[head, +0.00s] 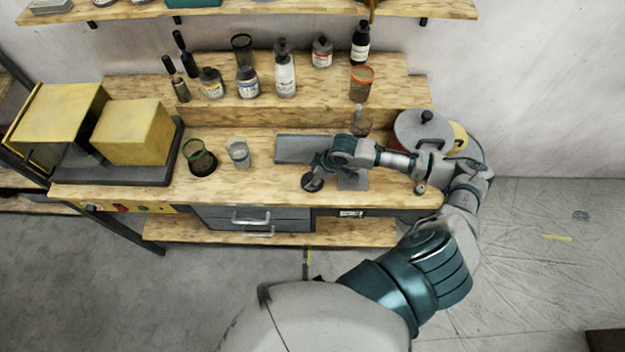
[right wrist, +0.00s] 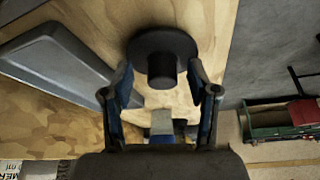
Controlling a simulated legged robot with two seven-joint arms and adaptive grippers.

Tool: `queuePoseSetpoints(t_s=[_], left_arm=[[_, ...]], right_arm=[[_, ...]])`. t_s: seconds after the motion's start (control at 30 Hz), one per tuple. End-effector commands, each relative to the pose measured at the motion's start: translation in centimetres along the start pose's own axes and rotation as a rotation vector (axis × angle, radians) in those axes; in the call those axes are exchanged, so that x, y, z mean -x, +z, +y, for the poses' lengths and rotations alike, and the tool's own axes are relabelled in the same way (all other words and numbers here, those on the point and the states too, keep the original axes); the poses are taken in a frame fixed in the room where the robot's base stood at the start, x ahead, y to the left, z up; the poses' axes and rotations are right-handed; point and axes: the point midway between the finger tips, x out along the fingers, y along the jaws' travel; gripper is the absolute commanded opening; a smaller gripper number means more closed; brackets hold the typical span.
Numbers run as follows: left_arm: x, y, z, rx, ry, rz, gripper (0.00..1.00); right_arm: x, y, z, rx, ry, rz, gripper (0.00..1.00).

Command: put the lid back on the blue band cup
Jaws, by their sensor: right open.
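The blue band cup (head: 237,152) looks like the clear cup standing open on the bench, left of centre. A dark round lid (head: 312,183) with a knob lies near the bench's front edge. In the right wrist view the lid (right wrist: 150,42) lies flat with its knob facing the camera. My right gripper (head: 319,168) is open above the lid. In the right wrist view its fingertips (right wrist: 163,80) are on either side of the knob, apart from it. My left gripper is not in view.
A green-rimmed cup (head: 197,158) stands left of the blue band cup. A grey tray (head: 292,150) lies behind the lid. A pot (head: 410,128) with a lid stands at right. Bottles and an orange-rimmed cup (head: 361,84) stand on the raised shelf. A yellow machine (head: 130,132) fills the left.

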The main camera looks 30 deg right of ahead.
Motion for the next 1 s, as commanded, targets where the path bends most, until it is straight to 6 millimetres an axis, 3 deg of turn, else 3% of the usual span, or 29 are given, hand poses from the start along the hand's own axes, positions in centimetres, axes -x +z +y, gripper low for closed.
queuePoseSetpoints(t_s=[0.37,0.57,0.6,1.0], left_arm=[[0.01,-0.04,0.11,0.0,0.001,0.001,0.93],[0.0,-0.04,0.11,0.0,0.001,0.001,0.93],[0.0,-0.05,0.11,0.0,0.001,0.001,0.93],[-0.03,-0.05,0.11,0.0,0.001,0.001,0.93]], right_arm=[[-0.42,-0.03,-0.1,0.001,0.001,-0.001,0.59],[-0.43,0.0,-0.07,0.0,0.0,-0.001,0.15],[-0.44,0.02,-0.06,0.0,0.0,-0.002,0.12],[-0.36,0.1,-0.03,-0.001,-0.001,-0.004,0.12]])
